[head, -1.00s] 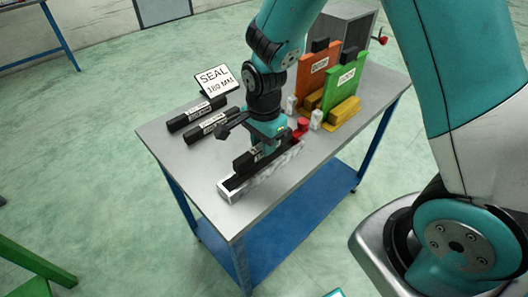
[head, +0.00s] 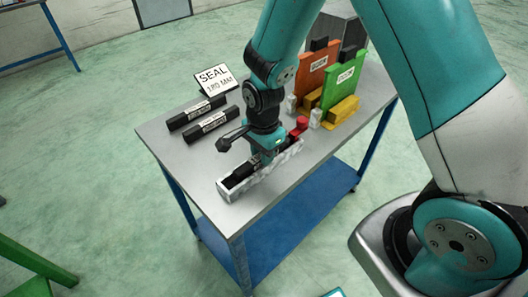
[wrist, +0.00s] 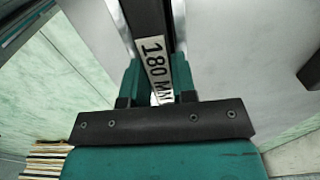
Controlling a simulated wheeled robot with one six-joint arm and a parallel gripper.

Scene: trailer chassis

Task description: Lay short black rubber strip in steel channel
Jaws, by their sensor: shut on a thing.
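My gripper (head: 264,157) is shut on a short black rubber strip (head: 239,174) over the pale steel channel (head: 262,181) on the table. In the wrist view the fingers (wrist: 158,82) pinch the strip (wrist: 150,18), whose label reads 180 MM. The channel's walls (wrist: 121,30) show on both sides of the strip there. In the head view the strip lies lengthwise along the channel, low between its walls, its near end close to the channel's near end. My gripper hides the strip's middle, and I cannot tell whether it touches the channel floor.
Two other labelled black strips (head: 197,113) (head: 212,125) lie at the table's left, by a SEAL 180 MM sign (head: 216,79). A red part (head: 302,123) stands at the channel's far end. Orange (head: 312,72) and green (head: 345,84) panels with yellow blocks (head: 343,109) stand behind.

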